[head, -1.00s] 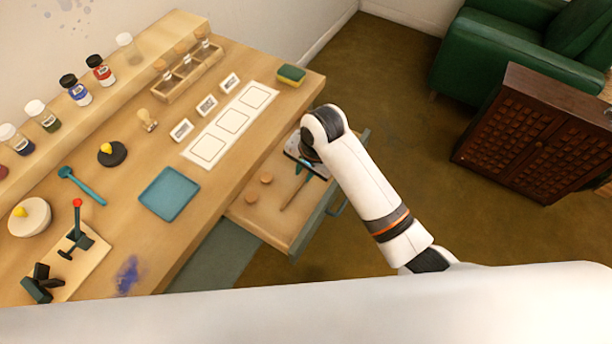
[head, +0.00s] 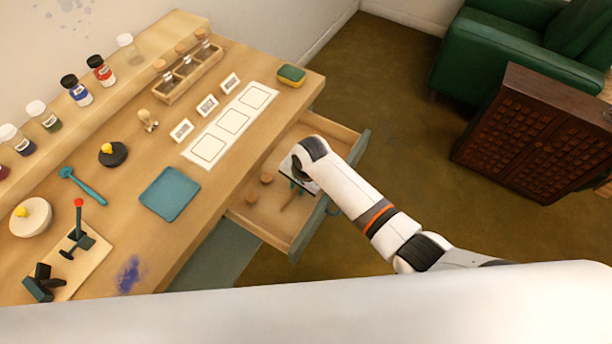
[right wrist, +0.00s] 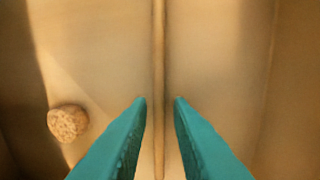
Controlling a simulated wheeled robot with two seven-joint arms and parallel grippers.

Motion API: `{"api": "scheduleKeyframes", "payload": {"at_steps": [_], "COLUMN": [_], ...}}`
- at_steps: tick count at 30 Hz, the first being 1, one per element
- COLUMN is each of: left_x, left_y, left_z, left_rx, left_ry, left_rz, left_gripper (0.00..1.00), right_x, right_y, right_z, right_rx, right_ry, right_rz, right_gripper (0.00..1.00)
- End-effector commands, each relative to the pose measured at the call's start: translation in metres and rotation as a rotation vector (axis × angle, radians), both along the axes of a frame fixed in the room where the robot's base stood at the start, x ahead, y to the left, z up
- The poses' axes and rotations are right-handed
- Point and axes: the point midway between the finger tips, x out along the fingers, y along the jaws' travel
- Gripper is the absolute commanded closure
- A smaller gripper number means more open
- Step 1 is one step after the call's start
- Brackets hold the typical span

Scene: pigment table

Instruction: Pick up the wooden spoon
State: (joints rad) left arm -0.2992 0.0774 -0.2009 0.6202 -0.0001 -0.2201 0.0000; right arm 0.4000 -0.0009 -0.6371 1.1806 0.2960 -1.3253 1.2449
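The wooden spoon (head: 288,201) lies in the open drawer, with a short length of its thin handle showing beside my right gripper (head: 297,185) in the head view. My gripper and wrist hide the rest there. In the right wrist view the handle (right wrist: 159,50) runs upright through the middle, and its bowl is not in view. My right gripper (right wrist: 161,99) is open, its teal fingertips on either side of the handle with a gap on both sides. I cannot tell how high the tips are above it. My left gripper is not in view.
The open drawer (head: 245,217) also holds cork stoppers, one (right wrist: 67,122) left of the fingers in the right wrist view. The tabletop above holds a teal tray (head: 169,194), a white card strip (head: 233,122) and a sponge (head: 291,75). Floor is clear right of the drawer.

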Motion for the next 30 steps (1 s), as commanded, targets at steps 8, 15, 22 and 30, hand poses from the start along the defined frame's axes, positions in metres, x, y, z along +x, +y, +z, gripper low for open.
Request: {"api": "scheduleKeyframes", "payload": {"at_steps": [8,15,22,30], "left_x": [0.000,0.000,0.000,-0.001], "left_y": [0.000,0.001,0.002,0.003], "left_z": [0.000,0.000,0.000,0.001], "left_rx": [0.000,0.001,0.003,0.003], "left_ry": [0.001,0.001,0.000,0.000], "left_rz": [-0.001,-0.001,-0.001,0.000], "left_gripper": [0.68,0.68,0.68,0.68], "right_x": [0.000,0.000,0.000,0.001], "right_y": [0.001,0.001,0.001,0.001], "right_z": [-0.001,-0.001,0.000,0.038], "right_rx": [0.001,0.001,0.001,0.003], "right_ry": [-0.001,-0.001,-0.001,-0.005], "right_rz": [0.001,0.001,0.001,0.001], "right_gripper": [0.86,1.00,1.00,1.00]}}
